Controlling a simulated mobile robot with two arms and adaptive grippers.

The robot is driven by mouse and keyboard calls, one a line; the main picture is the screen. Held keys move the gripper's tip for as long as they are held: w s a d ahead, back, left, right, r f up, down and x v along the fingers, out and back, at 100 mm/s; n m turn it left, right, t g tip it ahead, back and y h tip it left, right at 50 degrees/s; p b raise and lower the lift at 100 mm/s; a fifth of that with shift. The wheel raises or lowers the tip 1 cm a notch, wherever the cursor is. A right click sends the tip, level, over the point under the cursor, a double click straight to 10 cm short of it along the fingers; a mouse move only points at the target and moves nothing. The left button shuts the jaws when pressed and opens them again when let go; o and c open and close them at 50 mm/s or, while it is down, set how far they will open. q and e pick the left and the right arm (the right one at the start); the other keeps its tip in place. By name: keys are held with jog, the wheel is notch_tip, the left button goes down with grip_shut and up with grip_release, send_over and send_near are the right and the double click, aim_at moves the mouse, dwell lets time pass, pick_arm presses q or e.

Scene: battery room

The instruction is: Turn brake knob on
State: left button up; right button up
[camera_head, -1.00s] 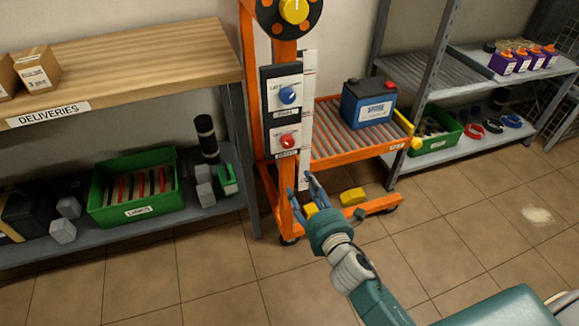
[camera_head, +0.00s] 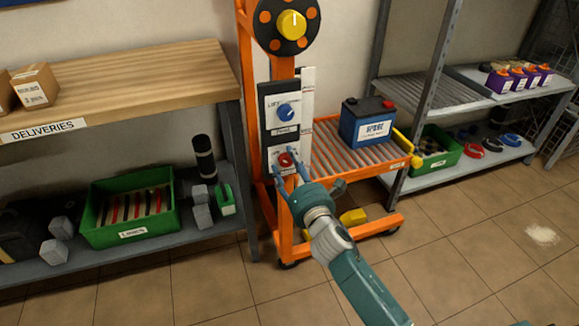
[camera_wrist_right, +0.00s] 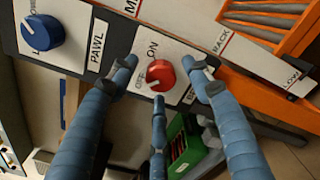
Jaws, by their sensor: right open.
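The brake knob is taken to be the red knob (camera_head: 286,160), the lower one on the panel of the orange lift (camera_head: 284,210). In the right wrist view the red knob (camera_wrist_right: 161,74) has a white mark, with "ON" printed beside it and a partly readable label by the mark. My right gripper (camera_head: 289,168) is open in front of it, fingers spread around the knob; contact cannot be told. A blue knob (camera_head: 286,110) sits above, and in the wrist view the blue knob (camera_wrist_right: 42,34) is next to the word "PAWL". My left gripper is not in view.
A black wheel with a yellow centre (camera_head: 291,24) tops the lift. A blue battery (camera_head: 367,121) rests on the roller platform (camera_head: 340,158). The deliveries shelf (camera_head: 130,90) stands left, with a green crate (camera_head: 130,236) below. A grey rack (camera_head: 440,170) stands right.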

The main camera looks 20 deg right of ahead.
jog(key=c, duration=1.2)
jog(key=shift+o, duration=0.2)
